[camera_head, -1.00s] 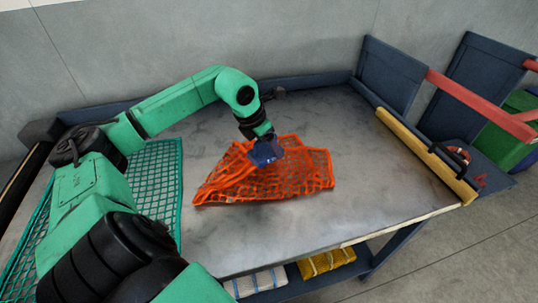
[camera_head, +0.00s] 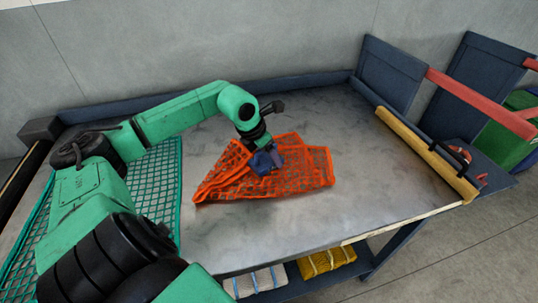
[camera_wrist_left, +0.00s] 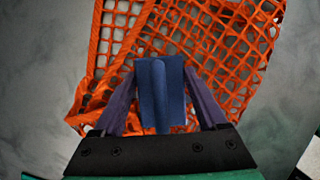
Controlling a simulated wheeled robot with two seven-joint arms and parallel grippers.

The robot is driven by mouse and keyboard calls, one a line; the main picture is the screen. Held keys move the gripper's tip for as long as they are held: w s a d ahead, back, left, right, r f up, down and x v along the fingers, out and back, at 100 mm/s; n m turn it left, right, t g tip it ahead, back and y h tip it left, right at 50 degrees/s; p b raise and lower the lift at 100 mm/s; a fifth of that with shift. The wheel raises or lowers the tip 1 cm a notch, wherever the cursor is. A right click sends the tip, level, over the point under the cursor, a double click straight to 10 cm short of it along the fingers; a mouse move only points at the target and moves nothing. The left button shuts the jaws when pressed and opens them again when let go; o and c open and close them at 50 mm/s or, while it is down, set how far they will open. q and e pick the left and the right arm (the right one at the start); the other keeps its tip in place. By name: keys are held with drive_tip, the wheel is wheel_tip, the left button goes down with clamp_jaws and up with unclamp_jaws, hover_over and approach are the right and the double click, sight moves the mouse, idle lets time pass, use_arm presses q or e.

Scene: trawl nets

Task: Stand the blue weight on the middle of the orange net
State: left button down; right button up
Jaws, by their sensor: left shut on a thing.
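The orange net (camera_head: 220,180) lies partly folded on the grey table, and its mesh also fills much of the left wrist view (camera_wrist_left: 225,50). The blue weight (camera_head: 262,163) is over the middle part of the net. In the left wrist view the weight (camera_wrist_left: 160,92) sits between the two fingers. My left gripper (camera_head: 268,152) is shut on the weight, coming down from above. Whether the weight's underside touches the net cannot be told. My right gripper is not in view.
A green net (camera_head: 155,185) lies on the table's left side. A yellow bar (camera_head: 425,150) with a black handle runs along the right edge. The table (camera_head: 380,195) is bare right of the orange net. Folded white and yellow nets (camera_head: 328,260) lie on the shelf below.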

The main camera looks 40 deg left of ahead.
use_arm(q)
unclamp_jaws()
drive_tip(key=shift+s+f, duration=0.15)
drive_tip(key=shift+f, duration=0.25)
drive_tip(key=shift+r+p, duration=0.75)
drive_tip(key=shift+p, duration=0.05)
drive_tip(key=shift+a+b, duration=0.2)
drive_tip(key=shift+b, duration=0.15)
drive_tip(key=b+v, duration=0.3)
drive_tip(key=b, duration=0.4)
drive_tip(key=shift+r, duration=0.1)
drive_tip(key=b+v, duration=0.1)
drive_tip(key=v, duration=0.7)
drive_tip(key=shift+r, duration=0.4)
